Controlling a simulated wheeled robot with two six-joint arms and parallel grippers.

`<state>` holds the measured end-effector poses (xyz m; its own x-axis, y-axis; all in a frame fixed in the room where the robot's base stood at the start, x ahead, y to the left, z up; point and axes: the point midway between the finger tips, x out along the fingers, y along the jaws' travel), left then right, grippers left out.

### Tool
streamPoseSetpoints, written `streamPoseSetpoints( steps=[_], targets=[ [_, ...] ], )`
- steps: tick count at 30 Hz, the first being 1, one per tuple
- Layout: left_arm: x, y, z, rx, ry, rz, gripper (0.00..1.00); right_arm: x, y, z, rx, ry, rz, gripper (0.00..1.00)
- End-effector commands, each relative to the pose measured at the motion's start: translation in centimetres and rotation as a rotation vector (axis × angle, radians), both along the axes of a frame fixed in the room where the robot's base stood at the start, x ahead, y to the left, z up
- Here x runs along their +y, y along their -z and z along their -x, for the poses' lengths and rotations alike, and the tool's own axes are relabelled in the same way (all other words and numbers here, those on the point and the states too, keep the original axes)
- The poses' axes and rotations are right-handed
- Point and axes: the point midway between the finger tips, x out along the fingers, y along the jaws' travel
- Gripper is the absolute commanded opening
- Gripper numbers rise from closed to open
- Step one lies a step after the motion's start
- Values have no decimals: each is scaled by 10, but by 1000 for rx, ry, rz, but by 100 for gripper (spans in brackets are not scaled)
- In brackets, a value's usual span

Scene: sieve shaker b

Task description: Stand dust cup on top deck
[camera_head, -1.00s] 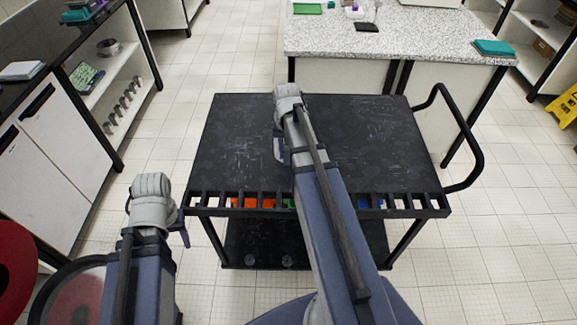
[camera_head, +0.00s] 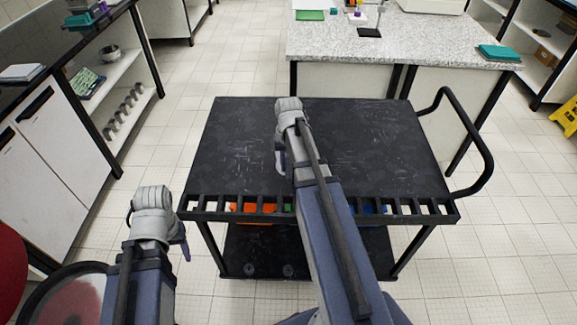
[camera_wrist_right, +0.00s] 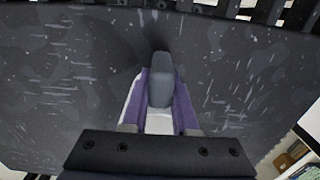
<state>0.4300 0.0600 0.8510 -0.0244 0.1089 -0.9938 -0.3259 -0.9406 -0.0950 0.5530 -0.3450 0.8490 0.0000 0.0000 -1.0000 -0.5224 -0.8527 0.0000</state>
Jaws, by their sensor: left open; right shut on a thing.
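The top deck is the dark, scuffed top of a black trolley (camera_head: 375,140), in the middle of the head view. My right gripper (camera_head: 281,163) is over the deck, left of its centre, mostly hidden by its own wrist. In the right wrist view its purple-lined fingers (camera_wrist_right: 160,92) are shut on a grey, rounded, upright-looking piece, which I take as the dust cup (camera_wrist_right: 161,75). A dark shadow lies on the deck beside it; I cannot tell whether it touches the deck. My left gripper (camera_head: 185,245) is open, left of the trolley's front corner, its fingers mostly hidden.
A slotted rail (camera_head: 320,209) runs along the deck's near edge, and a black handle (camera_head: 485,150) stands out at the right. Orange and blue items show below through the slots. A speckled bench (camera_head: 420,42) stands behind. The rest of the deck is bare.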

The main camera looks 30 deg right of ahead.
Motion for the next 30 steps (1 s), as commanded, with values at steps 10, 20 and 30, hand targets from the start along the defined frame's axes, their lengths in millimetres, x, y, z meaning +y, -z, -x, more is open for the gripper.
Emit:
streamPoseSetpoints(
  steps=[10, 20, 30],
  targets=[
    [0, 2, 0, 0, 0, 0, 57, 0, 2, 0, 0, 0, 0, 56],
    [0, 1, 0, 0, 0, 0, 57, 0, 1, 0, 0, 0, 0, 57],
    [0, -27, 0, 0, 0, 0, 57, 0, -27, 0, 0, 0, 0, 57]
  ],
)
